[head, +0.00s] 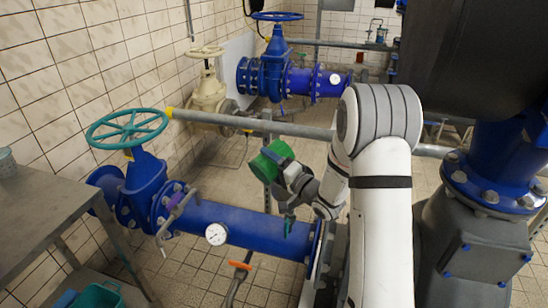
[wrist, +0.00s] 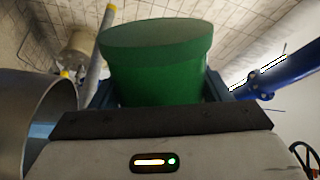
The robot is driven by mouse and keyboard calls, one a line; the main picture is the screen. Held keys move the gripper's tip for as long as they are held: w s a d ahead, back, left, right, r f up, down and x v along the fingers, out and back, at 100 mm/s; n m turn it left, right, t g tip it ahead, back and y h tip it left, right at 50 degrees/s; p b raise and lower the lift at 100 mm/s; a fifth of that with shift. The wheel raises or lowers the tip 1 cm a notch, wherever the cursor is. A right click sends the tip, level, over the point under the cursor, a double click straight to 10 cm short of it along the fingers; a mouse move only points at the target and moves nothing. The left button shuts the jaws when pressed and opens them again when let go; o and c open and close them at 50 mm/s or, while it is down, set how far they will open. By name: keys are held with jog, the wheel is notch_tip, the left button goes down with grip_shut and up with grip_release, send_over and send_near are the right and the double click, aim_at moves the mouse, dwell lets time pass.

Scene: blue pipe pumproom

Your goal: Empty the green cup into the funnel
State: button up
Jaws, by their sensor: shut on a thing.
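The green cup (head: 268,161) is held in the air above the blue pipe in the head view, and it looks tilted. My gripper (head: 291,174) is shut on it. In the wrist view the green cup (wrist: 157,75) fills the space between the jaws; I cannot tell what is in it. I cannot make out a funnel for sure in either view. A large grey metal round body (wrist: 40,112) with a curved rim is close on the left of the wrist view; I cannot tell what it is.
A blue pipe (head: 240,224) with a gauge (head: 216,234) and a teal handwheel (head: 127,128) lies below and left. A grey rail (head: 300,130) runs behind the cup. A metal table (head: 45,208) holds a small pale container (head: 6,162). A teal bin (head: 98,295) is low left.

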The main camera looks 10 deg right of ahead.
jog(key=m, duration=0.1)
jog(key=f+m+p, duration=0.1)
jog(key=m, duration=0.1)
jog(key=m+p, duration=0.1)
jog(key=shift+w+d+f+t+h, duration=0.15)
jog(key=shift+w+d+t+h, duration=0.15)
jog(key=shift+d+h, duration=0.1)
jog(key=shift+w+d+r+m+p, duration=0.1)
jog(key=shift+r+m+p, duration=0.1)
jog(key=shift+m+p, duration=0.25)
jog(key=shift+w+d+r+m+p, duration=0.15)
jog(key=shift+m+p, duration=0.1)
jog(key=shift+m, duration=0.4)
jog(key=shift+s, duration=0.1)
dwell(0.5)
